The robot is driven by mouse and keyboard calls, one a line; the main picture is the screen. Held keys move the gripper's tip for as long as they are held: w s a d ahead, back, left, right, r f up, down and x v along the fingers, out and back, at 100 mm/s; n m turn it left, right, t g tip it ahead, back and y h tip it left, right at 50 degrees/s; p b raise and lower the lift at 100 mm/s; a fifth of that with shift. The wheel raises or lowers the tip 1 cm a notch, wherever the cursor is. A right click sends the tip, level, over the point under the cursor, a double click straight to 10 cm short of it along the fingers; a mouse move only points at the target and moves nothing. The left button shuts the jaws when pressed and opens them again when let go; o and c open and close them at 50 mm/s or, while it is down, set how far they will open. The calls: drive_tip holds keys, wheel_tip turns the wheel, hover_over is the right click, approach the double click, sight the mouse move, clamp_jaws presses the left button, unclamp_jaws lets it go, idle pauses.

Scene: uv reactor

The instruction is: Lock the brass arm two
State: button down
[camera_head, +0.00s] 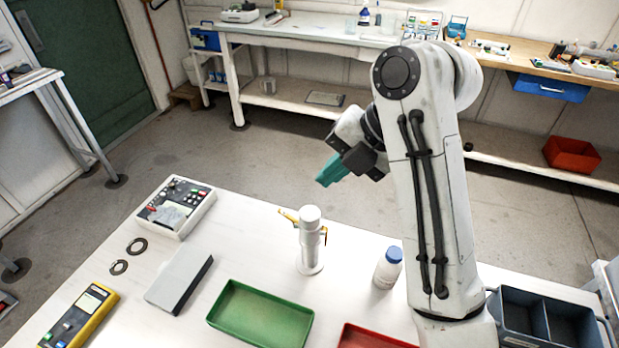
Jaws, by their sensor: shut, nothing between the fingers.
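The silver-white UV reactor (311,245) stands upright on the white table. One brass arm (288,216) sticks out from its upper left side, angled up to the left. A second brass arm (325,236) hangs down close along its right side. I cannot tell which of them is arm two. My gripper (324,181) has teal fingers, which are shut and empty. In the picture it shows above and slightly right of the reactor's cap, apart from it.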

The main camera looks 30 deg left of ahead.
sight(283, 211)
drive_tip(key=shift+w+a+r, duration=0.1)
drive_tip(key=shift+w+r, duration=0.1)
drive_tip(key=shift+w, duration=0.15)
drive_tip(key=p+x, duration=0.2)
drive_tip(key=x, duration=1.2)
drive_tip(key=shift+s+p, duration=0.1)
drive_tip(key=shift+p, duration=0.3)
